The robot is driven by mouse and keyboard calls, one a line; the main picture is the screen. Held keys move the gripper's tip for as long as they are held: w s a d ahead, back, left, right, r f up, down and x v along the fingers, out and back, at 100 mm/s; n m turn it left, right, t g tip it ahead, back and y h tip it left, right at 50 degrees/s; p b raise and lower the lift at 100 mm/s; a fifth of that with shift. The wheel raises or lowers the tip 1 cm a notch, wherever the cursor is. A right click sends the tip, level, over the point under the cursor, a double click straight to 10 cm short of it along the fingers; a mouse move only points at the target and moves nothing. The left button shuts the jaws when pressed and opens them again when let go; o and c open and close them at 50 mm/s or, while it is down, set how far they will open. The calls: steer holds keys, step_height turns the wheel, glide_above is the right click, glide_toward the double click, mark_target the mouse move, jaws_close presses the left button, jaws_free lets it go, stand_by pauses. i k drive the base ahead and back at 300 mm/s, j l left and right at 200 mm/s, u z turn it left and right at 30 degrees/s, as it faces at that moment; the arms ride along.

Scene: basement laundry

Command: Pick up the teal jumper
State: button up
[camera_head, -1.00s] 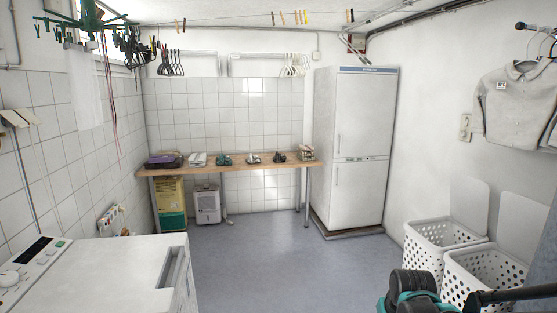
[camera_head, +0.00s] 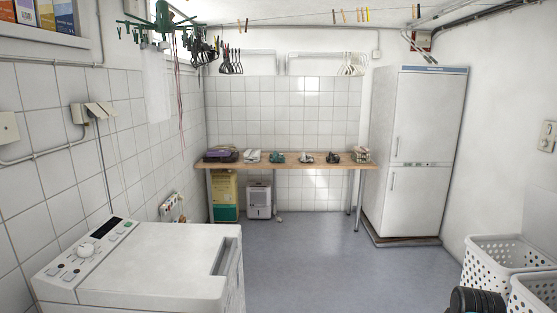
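A small teal bundle (camera_head: 278,157), which looks like the teal jumper, lies on the wooden table (camera_head: 290,166) at the far wall. It is too small to make out its folds. A white stack sits to its left and a grey-white bundle to its right, apart from it. My gripper is not in view. Only a dark ribbed part of my arm shows at the bottom right edge, far from the table.
A white washing machine (camera_head: 140,270) stands near left. White laundry baskets (camera_head: 490,265) stand at right, a tall fridge (camera_head: 415,150) at back right. A green hanging dryer (camera_head: 160,25) hangs upper left. The grey floor (camera_head: 320,265) between is clear.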

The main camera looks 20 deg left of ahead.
mark_target(277, 158)
steer(key=i, duration=0.5)
steer(key=i+u, duration=0.15)
steer(key=i, duration=0.5)
steer(key=i+l+u, duration=0.1)
steer(key=i, duration=0.55)
steer(key=i+l+u, duration=0.15)
steer(key=i, duration=0.5)
steer(key=i+u, duration=0.2)
steer(key=i, duration=0.4)
steer(key=i+u, duration=0.2)
steer(key=i, duration=0.45)
steer(key=i+l+u, duration=0.2)
steer(key=i, duration=0.4)
